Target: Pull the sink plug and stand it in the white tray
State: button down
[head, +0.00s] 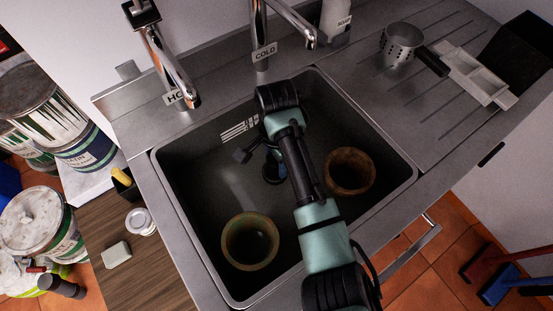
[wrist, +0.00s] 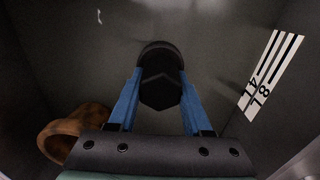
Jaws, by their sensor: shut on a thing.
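The sink plug (wrist: 161,88) is a black piece between the blue fingers of my gripper (wrist: 160,76) in the wrist view. My gripper is shut on it. In the head view my gripper (head: 272,163) is low inside the grey sink, and a dark round shape, partly hidden by my arm, shows at its tips. I cannot tell whether the plug is seated in the drain or clear of it. The white tray (head: 478,78) lies on the draining board at the upper right, divided into compartments, with no plug seen in it.
Two brown pots stand in the sink (head: 160,190), one at the front left (head: 250,241) and one right of my arm (head: 350,172). The hot tap (head: 172,70) and cold tap (head: 290,18) overhang the back. A steel strainer cup (head: 397,45) stands left of the tray.

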jog(key=shift+r+p, duration=0.5)
jog(key=shift+r, duration=0.05)
jog(key=shift+r+p, duration=0.25)
jog(key=shift+p, duration=0.1)
jog(key=shift+r+p, duration=0.35)
jog(key=shift+p, duration=0.15)
jog(key=shift+r, duration=0.2)
jog(key=shift+r+p, duration=1.95)
jog(key=shift+p, duration=0.65)
